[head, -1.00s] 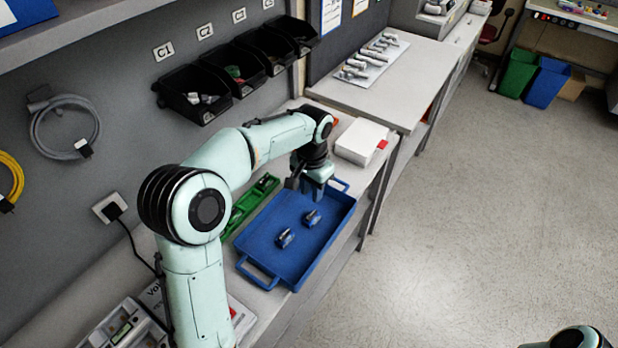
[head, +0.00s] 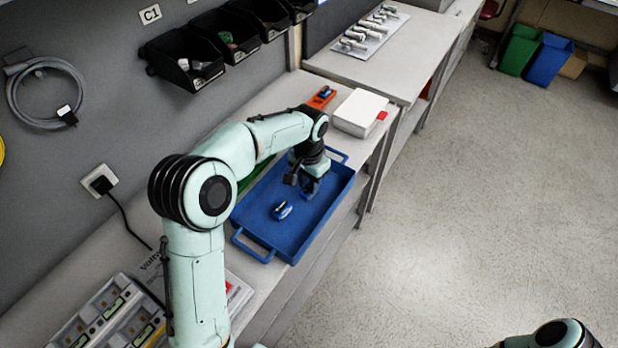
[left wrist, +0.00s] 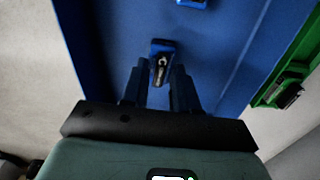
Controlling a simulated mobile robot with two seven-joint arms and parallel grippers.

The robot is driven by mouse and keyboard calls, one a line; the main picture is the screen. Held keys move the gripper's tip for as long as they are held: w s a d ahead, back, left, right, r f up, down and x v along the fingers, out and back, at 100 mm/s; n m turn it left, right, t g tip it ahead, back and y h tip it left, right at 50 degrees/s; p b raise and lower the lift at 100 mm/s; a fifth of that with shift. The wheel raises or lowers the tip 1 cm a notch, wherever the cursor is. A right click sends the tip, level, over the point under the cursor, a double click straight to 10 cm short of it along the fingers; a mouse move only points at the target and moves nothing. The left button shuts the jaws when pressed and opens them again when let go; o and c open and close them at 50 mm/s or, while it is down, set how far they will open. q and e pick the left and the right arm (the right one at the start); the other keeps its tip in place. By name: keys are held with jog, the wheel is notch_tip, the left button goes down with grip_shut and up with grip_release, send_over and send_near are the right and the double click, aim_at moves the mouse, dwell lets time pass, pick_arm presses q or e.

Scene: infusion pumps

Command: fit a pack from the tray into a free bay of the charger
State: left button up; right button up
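The blue tray (head: 262,243) lies on the bench. One blue pack (head: 282,210) lies in it, apart from the gripper; its edge shows at the top of the left wrist view (left wrist: 192,2). My left gripper (head: 309,190) points down into the tray's far part. In the left wrist view, its fingers (left wrist: 161,75) stand apart on either side of a second blue pack (left wrist: 162,50), with small gaps seeming to show. That pack is mostly hidden by the gripper in the head view. The grey charger (head: 112,312) stands at the lower left, partly cut off and partly behind my arm. My right gripper is out of view.
A green holder (left wrist: 275,90) lies alongside the tray. A white box (head: 360,111) and an orange item (head: 321,97) are beyond the tray. Black bins (head: 190,62) hang on the wall. A black cable (head: 125,225) runs down toward the charger.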

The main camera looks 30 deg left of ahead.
pick_arm(q)
grip_shut()
jog(key=shift+r, duration=0.15)
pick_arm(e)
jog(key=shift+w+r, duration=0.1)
